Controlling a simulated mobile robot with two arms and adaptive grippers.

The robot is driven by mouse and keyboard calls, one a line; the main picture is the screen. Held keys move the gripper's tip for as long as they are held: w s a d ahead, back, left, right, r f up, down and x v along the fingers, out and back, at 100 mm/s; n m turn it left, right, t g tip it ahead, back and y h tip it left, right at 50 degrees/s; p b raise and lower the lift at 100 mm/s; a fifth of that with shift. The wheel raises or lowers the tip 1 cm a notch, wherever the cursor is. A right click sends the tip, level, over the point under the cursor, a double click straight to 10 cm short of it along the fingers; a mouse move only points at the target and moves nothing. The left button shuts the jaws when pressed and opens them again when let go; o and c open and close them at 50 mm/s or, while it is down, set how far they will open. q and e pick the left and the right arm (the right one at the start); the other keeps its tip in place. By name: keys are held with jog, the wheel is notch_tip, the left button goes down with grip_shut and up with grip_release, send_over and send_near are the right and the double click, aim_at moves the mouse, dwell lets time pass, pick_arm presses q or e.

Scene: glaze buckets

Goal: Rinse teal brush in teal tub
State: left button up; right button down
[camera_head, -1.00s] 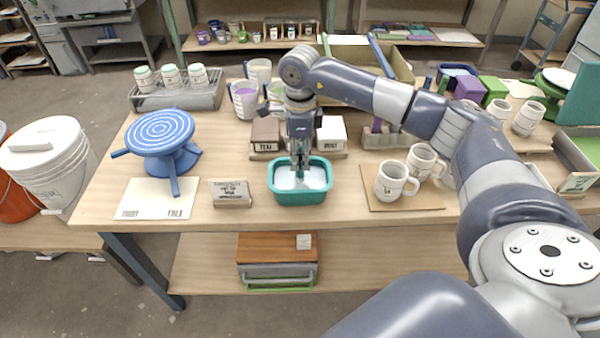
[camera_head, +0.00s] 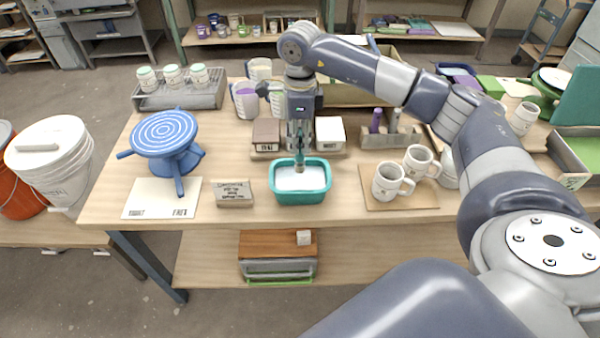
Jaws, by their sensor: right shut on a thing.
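The teal tub (camera_head: 300,198) stands near the table's front edge, with pale liquid (camera_head: 297,180) inside. My right gripper (camera_head: 299,146) points down above the tub's back rim. It is shut on the teal brush (camera_head: 300,160), whose handle is mostly hidden between the fingers. The brush hangs bristles down over the back part of the tub. I cannot tell whether its tip touches the liquid. My left gripper is not in view.
Behind the tub are a brown block (camera_head: 266,134) and a white block (camera_head: 330,132). A small sign (camera_head: 233,194) and a blue turntable (camera_head: 165,135) are left. Mugs stand on a board (camera_head: 375,199) at right; a brush holder (camera_head: 390,140) is behind them.

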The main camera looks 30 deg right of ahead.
dwell(0.6)
jog(key=shift+r+p, duration=1.6)
jog(key=shift+r, duration=0.9)
